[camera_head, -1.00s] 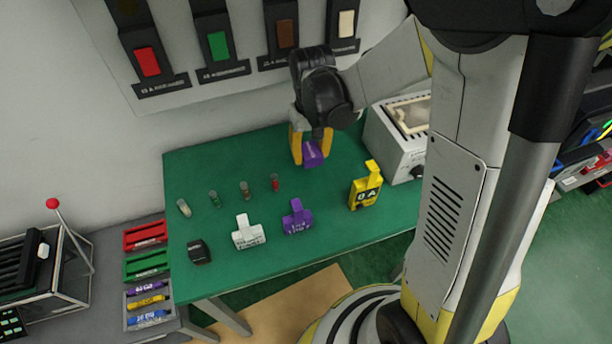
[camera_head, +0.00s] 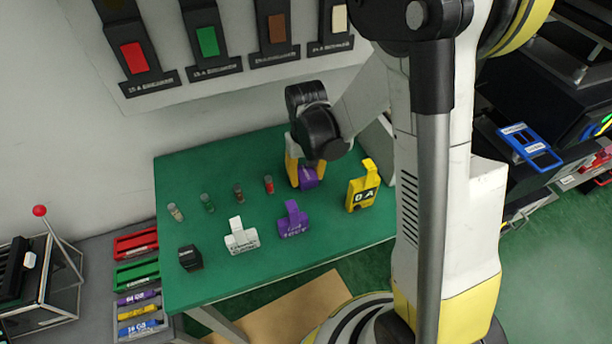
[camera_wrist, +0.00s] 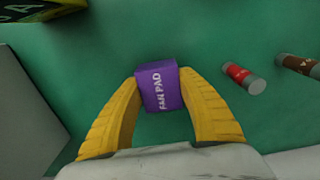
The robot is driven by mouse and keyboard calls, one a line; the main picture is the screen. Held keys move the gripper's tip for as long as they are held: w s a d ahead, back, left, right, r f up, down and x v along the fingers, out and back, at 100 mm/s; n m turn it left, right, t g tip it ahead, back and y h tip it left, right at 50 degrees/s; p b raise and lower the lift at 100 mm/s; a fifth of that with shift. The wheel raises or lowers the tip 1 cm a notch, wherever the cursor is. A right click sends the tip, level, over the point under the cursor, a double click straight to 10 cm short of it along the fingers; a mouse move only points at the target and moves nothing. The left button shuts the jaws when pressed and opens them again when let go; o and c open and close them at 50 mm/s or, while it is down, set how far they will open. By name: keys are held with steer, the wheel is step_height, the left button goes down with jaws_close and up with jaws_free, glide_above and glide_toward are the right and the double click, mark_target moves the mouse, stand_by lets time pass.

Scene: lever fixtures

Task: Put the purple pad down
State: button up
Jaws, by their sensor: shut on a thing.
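The purple pad (camera_wrist: 161,88) is a small block with white lettering that reads "FAN PAD" in the wrist view. My gripper (camera_wrist: 160,90) has yellow fingers, shut on the pad from both sides. In the head view the pad (camera_head: 308,177) shows below the fingers of my gripper (camera_head: 305,172), over the far right part of the green table (camera_head: 190,290). Whether the pad touches the table or hangs just above it I cannot tell.
A yellow "0 A" block (camera_head: 362,188), a purple tagged block (camera_head: 293,220), a white one (camera_head: 241,236) and a black piece (camera_head: 190,258) stand nearer the front. Several small cylinders, including a red one (camera_head: 269,184), stand left of my gripper. Bare green surface surrounds the pad.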

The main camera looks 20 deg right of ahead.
mark_target(306, 173)
steer(key=shift+f, duration=0.2)
steer(key=o, duration=1)
step_height(306, 173, up, 12)
steer(key=p, duration=0.4)
steer(key=s+r+t, duration=0.2)
steer(key=s+r, duration=0.2)
steer(key=s+r+t, duration=0.2)
steer(key=s+r, duration=0.2)
steer(key=s+r+t, duration=0.3)
steer(key=s+r, duration=0.1)
steer(key=r, duration=0.1)
steer(key=shift+s, duration=0.35)
